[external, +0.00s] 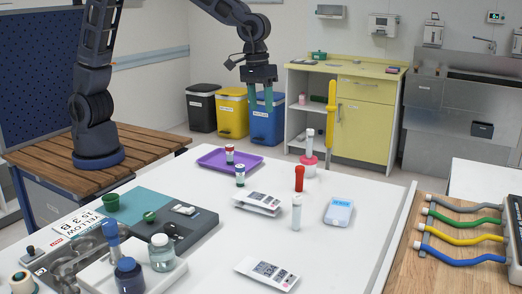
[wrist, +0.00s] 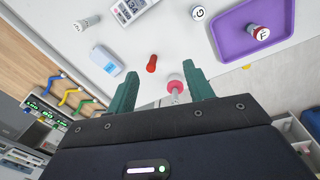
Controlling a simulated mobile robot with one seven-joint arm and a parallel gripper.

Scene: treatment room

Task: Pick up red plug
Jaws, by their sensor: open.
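The red plug (external: 299,178) stands upright on the white table, right of the middle, in the external view. It also shows in the wrist view (wrist: 152,64), beyond my fingertips and a little above the picture's centre. My gripper (external: 261,100) hangs high near the table's far edge, above and apart from the plug. In the wrist view my gripper (wrist: 162,84) has its two green fingers spread wide with nothing between them touching. The plug is fully clear of the fingers.
A pink-based holder (external: 309,160) with a tube stands just behind the plug. A clear capped vial (external: 296,214) stands in front, and a pale blue device (external: 339,211) lies to the right. A purple tray (external: 222,160) with a vial lies to the left.

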